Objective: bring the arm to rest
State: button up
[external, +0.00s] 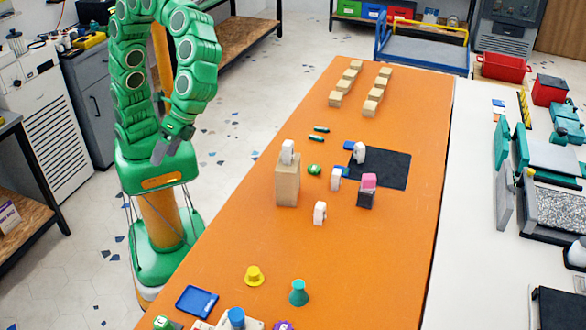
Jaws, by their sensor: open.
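My green arm stands at the left side of the orange table (377,250), folded up above its own base. My gripper (160,152) hangs down at the wrist, beside the table's left edge. It is open and nothing shows between its fingers. It is apart from the table and everything on it.
A tall tan block (287,187) carries a small white part on top. A black mat (393,168), a pink-topped dark block (367,197) and white parts lie near the middle. Wooden blocks stand at the far end. A yellow piece (254,275) and a teal cone (299,293) stand in front.

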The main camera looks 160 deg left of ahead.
jog(key=s+d+f+m+y, duration=0.1)
jog(key=s+d+m+y, duration=0.1)
jog(key=s, duration=0.7)
jog(key=s+d+f+m+g+y, duration=0.1)
jog(key=s+m, duration=0.3)
jog(key=s, duration=0.6)
jog(key=s+d+f+m+y, duration=0.3)
jog(key=s+m, duration=0.1)
jog(key=s, duration=0.6)
jog(key=shift+d+g, duration=0.25)
jog(key=shift+g, duration=0.05)
jog(key=shift+s, duration=0.1)
